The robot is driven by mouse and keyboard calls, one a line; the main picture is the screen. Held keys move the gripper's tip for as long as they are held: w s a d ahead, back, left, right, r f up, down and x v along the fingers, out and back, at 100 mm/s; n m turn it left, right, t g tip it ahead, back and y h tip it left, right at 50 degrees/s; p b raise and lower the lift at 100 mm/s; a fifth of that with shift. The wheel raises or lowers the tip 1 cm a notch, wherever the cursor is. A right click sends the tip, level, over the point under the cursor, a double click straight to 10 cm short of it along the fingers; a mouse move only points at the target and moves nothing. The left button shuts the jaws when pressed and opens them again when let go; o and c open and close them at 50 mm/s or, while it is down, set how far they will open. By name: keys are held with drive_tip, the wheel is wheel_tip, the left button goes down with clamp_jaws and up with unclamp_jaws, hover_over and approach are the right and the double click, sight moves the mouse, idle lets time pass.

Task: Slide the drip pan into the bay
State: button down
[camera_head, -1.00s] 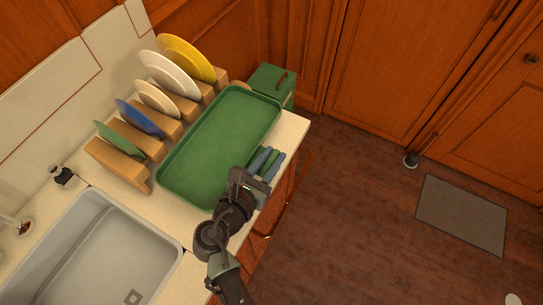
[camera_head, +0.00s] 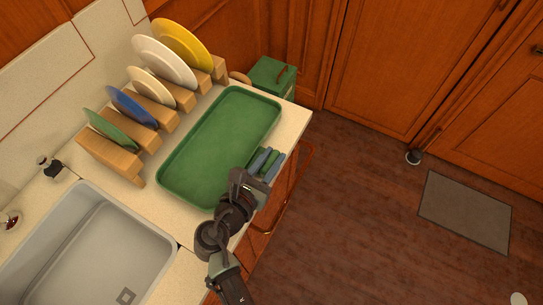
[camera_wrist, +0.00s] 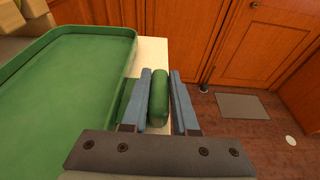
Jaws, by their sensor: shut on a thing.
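The drip pan (camera_head: 220,145) is a green, shallow, rounded tray lying level at the counter, in front of a row of plates. In the wrist view the pan (camera_wrist: 65,100) fills the left side, and a green upright handle (camera_wrist: 158,98) stands by its right edge. My gripper (camera_head: 268,157) is at the pan's front right side. Its blue fingers (camera_wrist: 160,72) are on either side of the handle, shut on it. I cannot tell which place is the bay. Whether the pan touches the counter is not clear.
A wooden rack (camera_head: 112,160) with several coloured plates stands behind the pan. A grey sink (camera_head: 80,250) is at lower left. A green box (camera_head: 272,76) is beyond the counter's far end. Dark floor with a grey mat (camera_head: 465,210) lies open to the right.

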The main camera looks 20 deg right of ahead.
drive_tip(key=shift+f+b, duration=0.3)
drive_tip(key=shift+f, duration=0.15)
idle(0.6)
drive_tip(key=c, duration=0.6)
unclamp_jaws()
drive_tip(key=v, duration=1.3)
